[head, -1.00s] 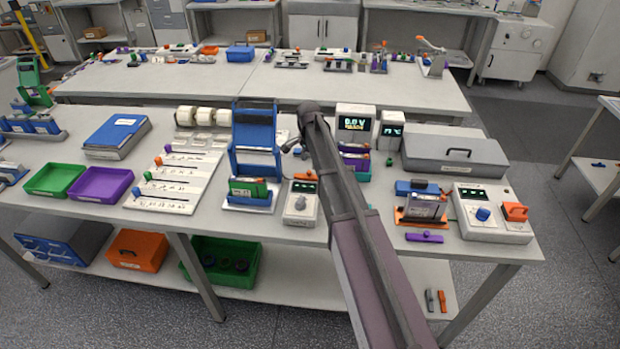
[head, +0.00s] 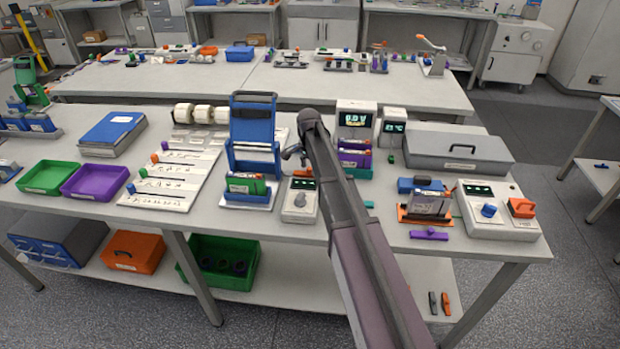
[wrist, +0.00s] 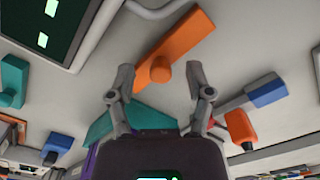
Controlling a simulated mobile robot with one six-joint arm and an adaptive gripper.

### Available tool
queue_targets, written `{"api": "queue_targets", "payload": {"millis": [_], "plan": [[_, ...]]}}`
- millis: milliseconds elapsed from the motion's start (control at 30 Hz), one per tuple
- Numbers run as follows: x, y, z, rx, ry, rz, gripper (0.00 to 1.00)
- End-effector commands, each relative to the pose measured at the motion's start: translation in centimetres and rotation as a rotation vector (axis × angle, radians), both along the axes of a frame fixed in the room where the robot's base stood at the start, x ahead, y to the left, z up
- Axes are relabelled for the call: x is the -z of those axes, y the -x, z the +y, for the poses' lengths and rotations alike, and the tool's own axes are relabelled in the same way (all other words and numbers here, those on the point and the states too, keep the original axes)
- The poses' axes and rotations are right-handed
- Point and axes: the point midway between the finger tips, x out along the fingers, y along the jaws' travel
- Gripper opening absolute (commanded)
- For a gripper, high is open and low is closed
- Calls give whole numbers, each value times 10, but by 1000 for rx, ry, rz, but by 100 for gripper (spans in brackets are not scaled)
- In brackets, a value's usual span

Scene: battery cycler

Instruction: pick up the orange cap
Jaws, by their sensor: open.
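My gripper (wrist: 158,88) is open and empty in the wrist view, its two fingers apart. An orange piece (wrist: 182,44), a slanted bar with a round knob, lies just beyond and between the fingertips; it looks like the orange cap, but I cannot be sure. The fingers do not visibly touch it. In the head view my gripper (head: 294,153) is small and dark, partly behind my arm, above the bench near the blue stand. An orange part (head: 302,183) shows below it on the small white meter; I cannot tell whether it is the same piece.
The blue stand (head: 252,128) rises close left of my gripper. A white display unit (head: 355,118) stands to the right behind my arm. A grey case (head: 458,150) and a white instrument (head: 492,212) with another orange part (head: 521,207) lie farther right. Green (head: 46,177) and purple (head: 95,182) trays are left.

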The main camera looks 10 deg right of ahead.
Motion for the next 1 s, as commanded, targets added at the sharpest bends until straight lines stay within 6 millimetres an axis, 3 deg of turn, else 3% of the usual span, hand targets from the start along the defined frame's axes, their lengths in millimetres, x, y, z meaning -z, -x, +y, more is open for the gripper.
{"api": "queue_targets", "payload": {"millis": [733, 767, 900, 967, 1000], "plan": [[6, 0, 0, 0, 0, 0, 66], [6, 0, 0, 0, 0, 0, 63], [6, 0, 0, 0, 0, 0, 22], [6, 0, 0, 0, 0, 0, 4], [6, 0, 0, 0, 0, 0, 0]]}}
